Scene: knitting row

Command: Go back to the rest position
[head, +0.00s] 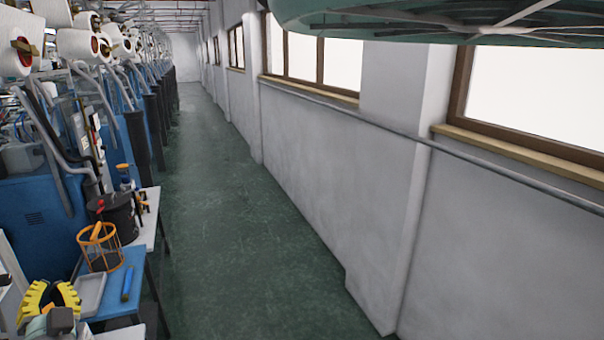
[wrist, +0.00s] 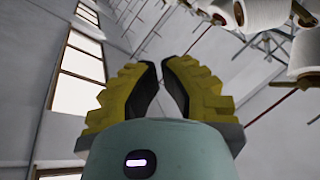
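My gripper (head: 53,284) shows at the lower left of the head view, with yellow ridged fingers pointing up. In the wrist view my gripper (wrist: 159,66) has its two yellow fingers with dark inner pads leaning towards each other. A narrow gap is visible between the tips and a wider one lower down, with nothing between them. It is open and empty. The wrist view looks up at the wall, windows and ceiling.
Beside my gripper, a blue table (head: 118,285) holds a grey tray (head: 89,296), a blue object (head: 127,284) and an orange wire basket (head: 99,247). Knitting machines with yarn cones (head: 78,44) line the left. The green aisle floor (head: 215,220) is clear; a white wall (head: 310,180) bounds the right.

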